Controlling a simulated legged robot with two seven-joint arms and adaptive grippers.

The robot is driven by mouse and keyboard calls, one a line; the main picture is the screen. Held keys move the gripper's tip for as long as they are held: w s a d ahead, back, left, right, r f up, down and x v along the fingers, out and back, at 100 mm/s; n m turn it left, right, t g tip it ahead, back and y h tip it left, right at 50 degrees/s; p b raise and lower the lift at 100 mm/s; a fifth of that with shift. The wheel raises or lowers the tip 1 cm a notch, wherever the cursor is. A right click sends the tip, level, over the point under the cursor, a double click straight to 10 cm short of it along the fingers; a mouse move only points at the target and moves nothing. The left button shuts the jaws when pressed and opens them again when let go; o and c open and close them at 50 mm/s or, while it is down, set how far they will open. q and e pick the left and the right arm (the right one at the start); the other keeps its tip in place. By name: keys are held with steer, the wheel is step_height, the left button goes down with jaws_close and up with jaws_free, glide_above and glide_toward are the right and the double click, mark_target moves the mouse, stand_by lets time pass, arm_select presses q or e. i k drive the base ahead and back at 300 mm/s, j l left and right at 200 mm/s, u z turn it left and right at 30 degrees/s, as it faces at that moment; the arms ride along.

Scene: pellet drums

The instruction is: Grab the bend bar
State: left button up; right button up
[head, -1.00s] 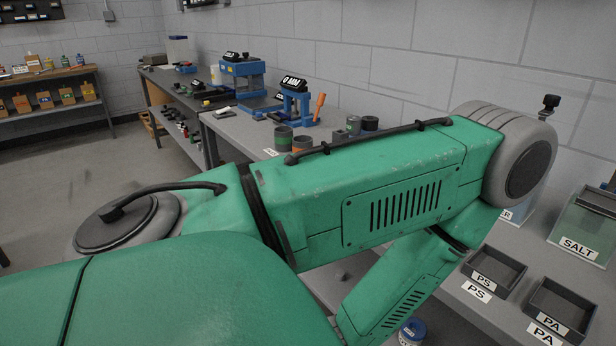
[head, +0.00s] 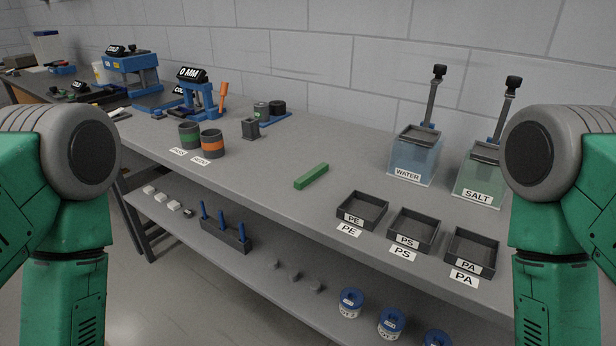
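A green rectangular bar (head: 311,177), which looks like the bend bar, lies flat on the grey workbench (head: 260,160), near the middle of the view. It lies at a slant, with nothing touching it but the bench top. My two green arms show at the left and right edges of the view. Both grippers are out of view.
Black trays marked PE (head: 362,209), PS (head: 413,231) and PA (head: 470,251) stand right of the bar. WATER (head: 413,155) and SALT (head: 481,178) tanks stand behind them. Two cups (head: 189,134) and a blue press (head: 197,98) are left. The bench is clear around the bar.

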mark_target(303, 182)
steer(key=i+j, duration=0.8)
steer(key=j, duration=0.25)
steer(key=l+z, duration=0.05)
